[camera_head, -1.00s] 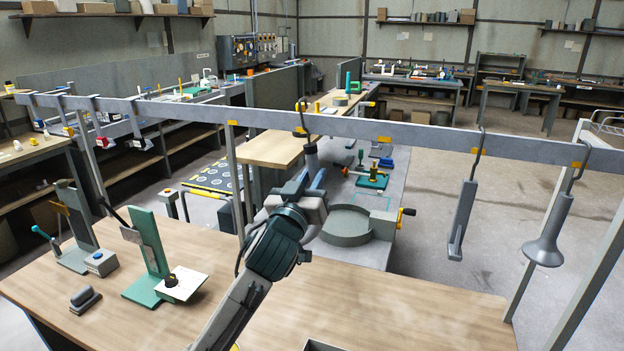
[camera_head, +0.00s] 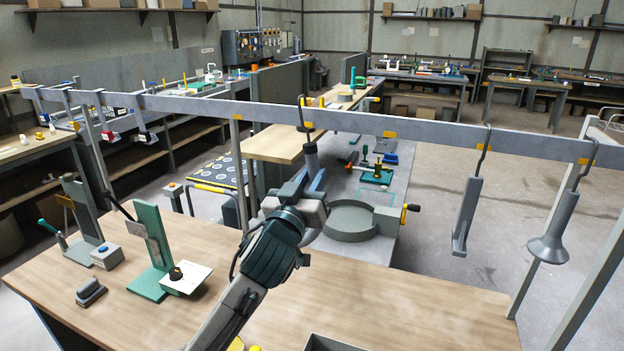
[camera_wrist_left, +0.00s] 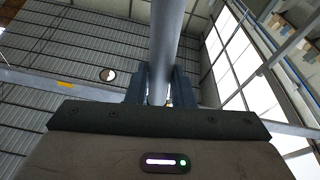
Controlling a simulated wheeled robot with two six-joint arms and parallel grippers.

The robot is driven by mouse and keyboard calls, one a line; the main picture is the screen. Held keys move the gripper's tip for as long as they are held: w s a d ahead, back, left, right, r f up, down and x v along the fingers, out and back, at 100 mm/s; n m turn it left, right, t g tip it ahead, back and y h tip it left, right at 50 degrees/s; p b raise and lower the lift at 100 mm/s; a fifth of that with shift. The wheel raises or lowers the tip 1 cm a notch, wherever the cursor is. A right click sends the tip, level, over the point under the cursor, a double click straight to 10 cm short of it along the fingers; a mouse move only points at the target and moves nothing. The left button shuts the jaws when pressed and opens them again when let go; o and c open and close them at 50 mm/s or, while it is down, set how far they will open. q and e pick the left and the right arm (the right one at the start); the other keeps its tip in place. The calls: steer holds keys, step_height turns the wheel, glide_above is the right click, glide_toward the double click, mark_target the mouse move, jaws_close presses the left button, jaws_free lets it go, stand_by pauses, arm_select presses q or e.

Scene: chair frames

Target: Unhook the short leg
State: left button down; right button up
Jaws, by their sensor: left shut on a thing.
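The short leg (camera_head: 311,156) hangs from the long grey rail (camera_head: 420,131) by a dark hook (camera_head: 302,112) near the middle of the head view. My left gripper (camera_head: 312,181) is shut on it below the hook. The left wrist view shows the leg as a grey round shaft (camera_wrist_left: 166,45) rising between the two dark fingers (camera_wrist_left: 158,88). The hook still looks to be over the rail. The lower part of the leg is hidden by the gripper. My right gripper is not in view.
A flat grey leg (camera_head: 467,217) and a flared grey leg (camera_head: 553,230) hang further right on the rail. A tray edge (camera_head: 335,343) shows at the bottom.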

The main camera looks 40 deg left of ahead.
arm_select(q)
steer(key=shift+s+d+r+p, duration=0.15)
steer(key=shift+s+d, duration=0.05)
steer(key=shift+s, duration=0.65)
steer(key=shift+s+d+r+p, duration=0.2)
steer(key=shift+s, duration=0.6)
steer(key=shift+s+d+r+p, duration=0.15)
steer(key=shift+s+d, duration=0.05)
steer(key=shift+s, duration=0.65)
